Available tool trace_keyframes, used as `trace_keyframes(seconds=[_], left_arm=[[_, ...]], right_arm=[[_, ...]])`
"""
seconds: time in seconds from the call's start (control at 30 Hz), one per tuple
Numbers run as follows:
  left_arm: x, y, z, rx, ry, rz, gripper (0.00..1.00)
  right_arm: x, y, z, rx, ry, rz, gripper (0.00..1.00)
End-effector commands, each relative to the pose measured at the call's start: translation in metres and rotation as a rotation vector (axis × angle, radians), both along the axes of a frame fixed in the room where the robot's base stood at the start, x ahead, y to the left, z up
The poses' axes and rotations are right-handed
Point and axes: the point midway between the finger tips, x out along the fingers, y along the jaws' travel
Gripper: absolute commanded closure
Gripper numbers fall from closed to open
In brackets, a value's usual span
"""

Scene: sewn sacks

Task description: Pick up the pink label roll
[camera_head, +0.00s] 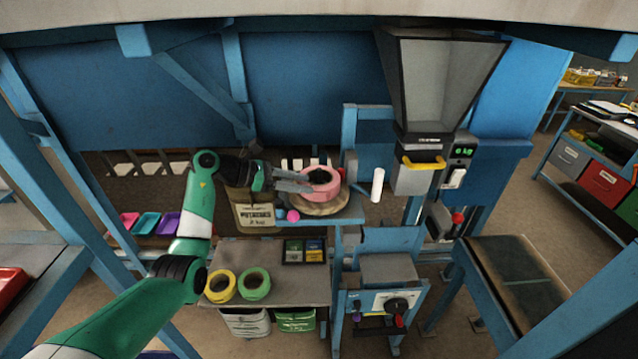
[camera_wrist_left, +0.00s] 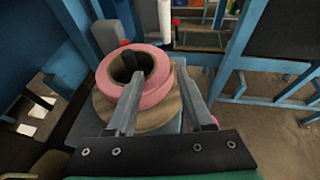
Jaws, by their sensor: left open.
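The pink label roll (camera_head: 322,190) lies flat on a round brown disc (camera_head: 322,208) on a small raised blue shelf, its dark hole facing up. It also shows in the left wrist view (camera_wrist_left: 152,95), with a dark post in its hole. My left gripper (camera_head: 311,182) is at the roll, coming from the left. In the left wrist view my left gripper (camera_wrist_left: 160,74) is open. One finger overlaps the hole and near rim; the other is along the roll's right outer side. I cannot tell whether either touches. My right gripper is not in view.
A yellow roll (camera_head: 221,286) and a green roll (camera_head: 254,284) lie on the lower table. A labelled sack (camera_head: 254,215) stands left of the shelf. A white cylinder (camera_head: 377,185) and a hopper machine (camera_head: 440,85) are to the right.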

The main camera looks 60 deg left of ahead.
Motion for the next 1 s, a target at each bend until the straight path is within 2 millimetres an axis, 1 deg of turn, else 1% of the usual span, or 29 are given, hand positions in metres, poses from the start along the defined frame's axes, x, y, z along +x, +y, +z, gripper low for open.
trace_keyframes(seconds=[0.2, 0.3, 0.4, 0.57, 0.67, 0.8, 0.87, 1.0], left_arm=[[0.033, -0.01, -0.013, -0.003, 0.001, -0.004, 0.48], [0.045, -0.013, -0.019, -0.001, 0.001, -0.003, 0.48], [0.05, -0.013, -0.021, 0.0, 0.001, 0.0, 0.48], [0.049, -0.013, -0.021, 0.0, 0.0, 0.0, 0.48], [0.049, -0.013, -0.021, 0.0, 0.0, 0.0, 0.64], [0.049, -0.013, -0.021, 0.0, 0.0, 0.0, 0.9], [0.049, -0.013, -0.021, 0.0, 0.001, 0.0, 1.0], [0.049, -0.013, -0.021, 0.0, 0.001, 0.0, 1.0]], right_arm=[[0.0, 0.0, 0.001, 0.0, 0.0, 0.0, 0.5], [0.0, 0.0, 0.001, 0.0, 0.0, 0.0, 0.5], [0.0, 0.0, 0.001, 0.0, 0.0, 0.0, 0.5], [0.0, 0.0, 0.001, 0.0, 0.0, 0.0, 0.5], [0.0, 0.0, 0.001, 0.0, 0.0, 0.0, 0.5], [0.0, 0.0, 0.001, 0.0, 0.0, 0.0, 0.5], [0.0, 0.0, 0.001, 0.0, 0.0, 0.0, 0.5], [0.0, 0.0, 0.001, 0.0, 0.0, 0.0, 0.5]])
